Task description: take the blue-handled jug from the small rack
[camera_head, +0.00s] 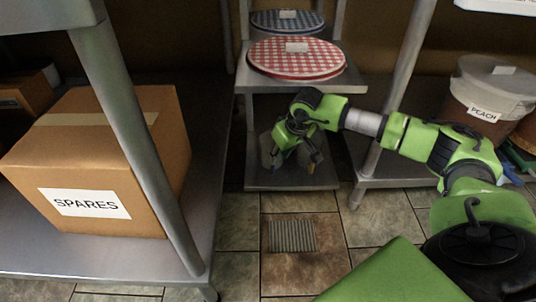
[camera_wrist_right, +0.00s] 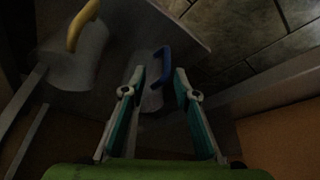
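The blue-handled jug shows in the right wrist view as a blue handle (camera_wrist_right: 165,62) on a dim grey body (camera_wrist_right: 152,98). The handle lies just beyond and between the fingertips. My right gripper (camera_wrist_right: 160,74) is open with nothing between its pads that I can see held. In the head view my right gripper (camera_head: 296,150) reaches in at the lower shelf of the small rack (camera_head: 290,182), under its top shelf. It largely hides the jugs there. A yellow-handled jug (camera_wrist_right: 75,55) is to the left in the wrist view. My left gripper is out of view.
A box marked SPARES (camera_head: 100,160) sits on a shelf at left. A PEACH bucket (camera_head: 486,100) stands at right. A floor drain (camera_head: 292,236) lies in front.

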